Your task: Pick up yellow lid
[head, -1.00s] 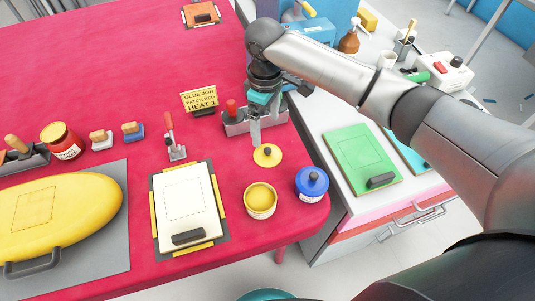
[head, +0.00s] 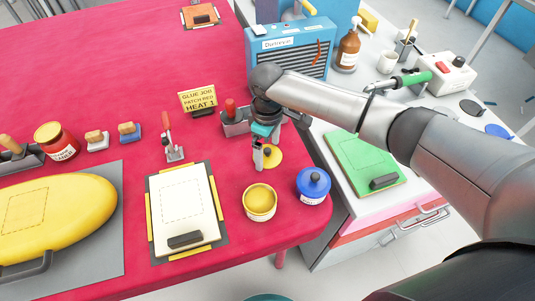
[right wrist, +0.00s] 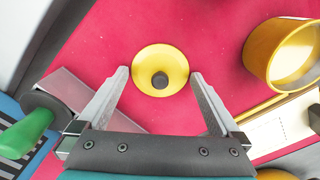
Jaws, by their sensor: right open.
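The yellow lid (head: 274,158) lies on the red table, a round disc with a dark knob at its middle. In the right wrist view the lid (right wrist: 160,62) sits between and just beyond my two fingertips. My right gripper (head: 265,162) is open and empty above the lid and covers part of it in the head view. The open fingers of the right gripper (right wrist: 160,74) show on either side of the lid in the right wrist view. My left gripper is not in view.
An open yellow pot (head: 260,204) and a blue lidded pot (head: 313,186) stand close in front of the lid. A grey tool holder (head: 235,127) and a sign (head: 198,99) stand behind. A white board (head: 183,205) lies to the left. The table's right edge is near.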

